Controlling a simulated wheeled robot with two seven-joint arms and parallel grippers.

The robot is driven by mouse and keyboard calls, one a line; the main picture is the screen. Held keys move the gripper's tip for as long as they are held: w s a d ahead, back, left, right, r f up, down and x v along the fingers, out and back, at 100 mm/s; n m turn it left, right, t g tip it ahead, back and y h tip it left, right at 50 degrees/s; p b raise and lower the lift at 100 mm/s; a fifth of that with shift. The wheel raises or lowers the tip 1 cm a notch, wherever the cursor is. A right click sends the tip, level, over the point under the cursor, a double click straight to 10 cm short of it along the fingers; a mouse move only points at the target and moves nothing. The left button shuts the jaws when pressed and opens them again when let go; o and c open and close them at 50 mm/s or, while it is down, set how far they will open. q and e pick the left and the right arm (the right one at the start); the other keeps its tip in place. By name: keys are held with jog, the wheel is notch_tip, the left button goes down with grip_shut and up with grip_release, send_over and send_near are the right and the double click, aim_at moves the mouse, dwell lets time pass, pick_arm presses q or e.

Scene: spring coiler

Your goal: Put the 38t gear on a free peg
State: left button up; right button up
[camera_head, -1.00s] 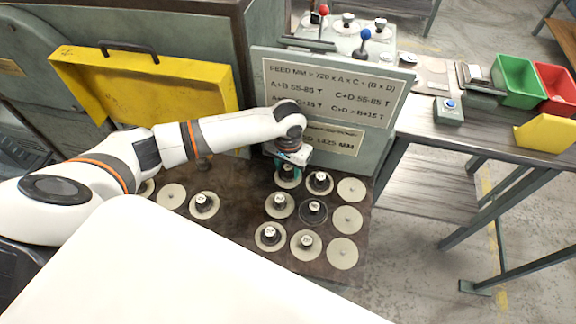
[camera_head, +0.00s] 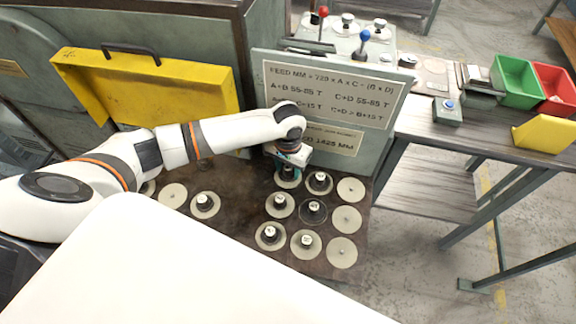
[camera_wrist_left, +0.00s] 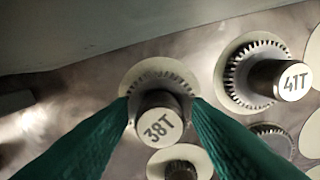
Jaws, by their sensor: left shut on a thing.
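The 38T gear (camera_wrist_left: 160,118) has a dark hub with a pale cap marked 38T, a toothed rim and a pale disc behind it. In the wrist view my left gripper (camera_wrist_left: 163,104) has its green fingers shut on both sides of the hub. In the head view the left gripper (camera_head: 288,168) points down over the back row of the brown table, and its fingers hide most of the gear. I cannot tell whether the gear is lifted off its disc. Pale discs without gears lie at the right (camera_head: 351,189) and left (camera_head: 173,196). My right gripper is not in view.
The 41T gear (camera_wrist_left: 292,80) stands close at right in the wrist view. Several other hubbed gears (camera_head: 306,241) stand around on the brown table (camera_head: 240,190). A sign board (camera_head: 330,90) rises just behind the gripper. A yellow guard (camera_head: 150,90) stands at left.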

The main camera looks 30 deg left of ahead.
pick_arm(q)
jog(key=shift+f, duration=0.55)
dwell(0.9)
jog(key=o, duration=1.2)
jog(key=shift+o, duration=0.2)
jog(key=shift+r, duration=0.1)
notch_tip(320, 180, up, 25)
jog(key=p, duration=1.1)
